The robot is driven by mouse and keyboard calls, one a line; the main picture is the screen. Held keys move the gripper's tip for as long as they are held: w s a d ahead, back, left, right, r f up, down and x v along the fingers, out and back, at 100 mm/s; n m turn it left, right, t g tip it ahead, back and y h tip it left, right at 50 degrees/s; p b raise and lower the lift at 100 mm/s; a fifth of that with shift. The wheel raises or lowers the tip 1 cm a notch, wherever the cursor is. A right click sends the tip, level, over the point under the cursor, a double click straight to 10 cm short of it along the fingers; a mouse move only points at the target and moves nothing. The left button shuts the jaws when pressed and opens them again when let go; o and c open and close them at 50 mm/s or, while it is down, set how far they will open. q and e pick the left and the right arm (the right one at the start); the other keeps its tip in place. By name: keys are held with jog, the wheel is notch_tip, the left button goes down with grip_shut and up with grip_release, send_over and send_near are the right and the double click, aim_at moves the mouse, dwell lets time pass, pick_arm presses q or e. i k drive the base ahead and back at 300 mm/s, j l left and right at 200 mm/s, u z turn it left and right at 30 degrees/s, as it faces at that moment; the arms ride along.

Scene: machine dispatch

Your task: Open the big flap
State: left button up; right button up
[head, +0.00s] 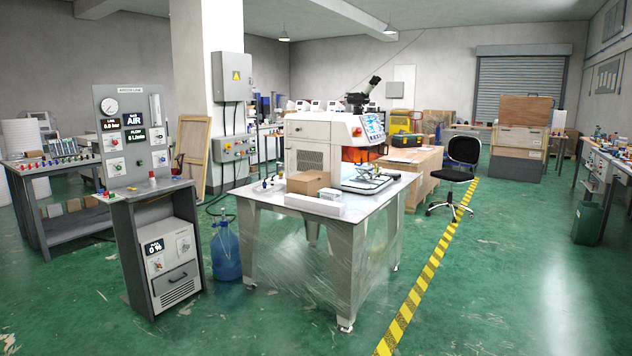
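A white machine (310,158) stands on a pale table (352,205) in the middle of the head view. Its right side shows an orange-lit opening (358,155), with a flat tray-like part (370,181) in front of it. A blue-and-white panel (373,127) sits at its upper right corner, and a dark microscope-like part (366,90) stands on top. I cannot tell which part is the big flap, or whether it is open or shut. Neither of my grippers is in view.
An open cardboard box (307,182) and a white box (315,202) lie on the table. A grey control console (158,205) and a blue bottle (226,250) stand to the left. A black chair (463,152) is at right. Green floor is clear in front and right.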

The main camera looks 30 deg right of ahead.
aim_at(308, 176)
jog(key=i+l, duration=0.15)
jog(key=l, duration=0.3)
jog(key=i+l, duration=0.15)
jog(key=l, duration=0.25)
jog(key=i+l, duration=0.15)
jog(key=l, duration=0.3)
jog(key=i+l, duration=0.15)
jog(key=l, duration=0.25)
jog(key=i+l, duration=0.15)
jog(key=l, duration=0.3)
jog(key=i+l, duration=0.15)
jog(key=l, duration=0.3)
jog(key=i+l, duration=0.15)
jog(key=l, duration=0.25)
jog(key=i+l, duration=0.15)
jog(key=l, duration=0.3)
jog(key=i+l, duration=0.2)
jog(key=l, duration=0.2)
jog(key=i+l, duration=0.15)
jog(key=l, duration=0.25)
jog(key=i+l, duration=0.2)
jog(key=l, duration=0.2)
jog(key=i+l+z, duration=0.1)
jog(key=l, duration=0.3)
jog(key=i+l, duration=0.25)
jog(key=l, duration=0.15)
jog(key=i+l, duration=0.2)
jog(key=l, duration=0.2)
